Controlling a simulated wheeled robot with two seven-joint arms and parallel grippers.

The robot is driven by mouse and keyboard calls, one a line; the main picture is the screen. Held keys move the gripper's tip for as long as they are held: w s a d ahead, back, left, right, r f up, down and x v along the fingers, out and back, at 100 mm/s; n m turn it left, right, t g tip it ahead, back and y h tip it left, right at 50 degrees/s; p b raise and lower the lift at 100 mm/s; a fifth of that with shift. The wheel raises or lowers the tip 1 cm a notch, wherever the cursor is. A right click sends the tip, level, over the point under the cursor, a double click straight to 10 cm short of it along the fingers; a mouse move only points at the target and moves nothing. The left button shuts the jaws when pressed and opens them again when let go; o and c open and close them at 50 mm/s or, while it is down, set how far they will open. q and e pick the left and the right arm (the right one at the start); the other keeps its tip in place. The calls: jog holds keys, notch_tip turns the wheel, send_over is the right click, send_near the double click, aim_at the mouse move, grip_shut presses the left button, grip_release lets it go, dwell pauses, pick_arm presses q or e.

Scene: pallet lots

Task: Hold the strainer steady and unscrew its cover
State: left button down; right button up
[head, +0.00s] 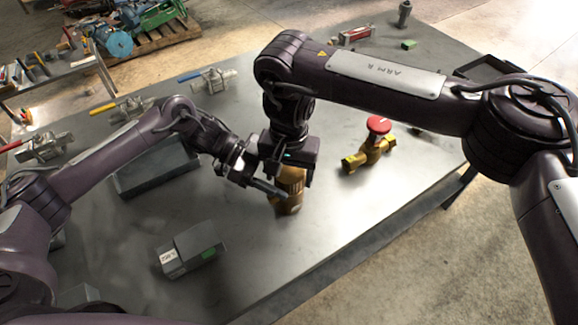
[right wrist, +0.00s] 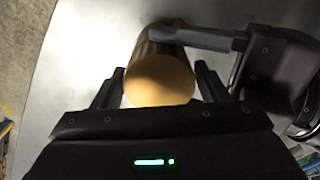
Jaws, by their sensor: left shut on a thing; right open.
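The strainer (head: 289,203) is a brass-coloured body standing on the grey table under both grippers. Its round cover (right wrist: 160,80) shows from above in the right wrist view as a smooth, dull gold disc. My left gripper (head: 268,190) comes in from the left and is shut on the strainer's body; a finger of it also shows in the right wrist view (right wrist: 200,38). My right gripper (right wrist: 160,88) is above the strainer, open, with one finger on either side of the cover. I cannot tell whether its fingers touch it. In the head view the right gripper hides much of the strainer's top.
A brass valve with a red handwheel (head: 378,125) stands to the right on the table (head: 340,215). A grey tray (head: 155,172) lies to the left, a grey box (head: 190,252) in front. Valves with blue (head: 208,80) and yellow (head: 122,107) handles lie farther back.

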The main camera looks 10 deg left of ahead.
jog(key=shift+c, duration=0.5)
jog(key=c, duration=0.7)
jog(key=n, duration=0.3)
jog(key=shift+n, duration=0.3)
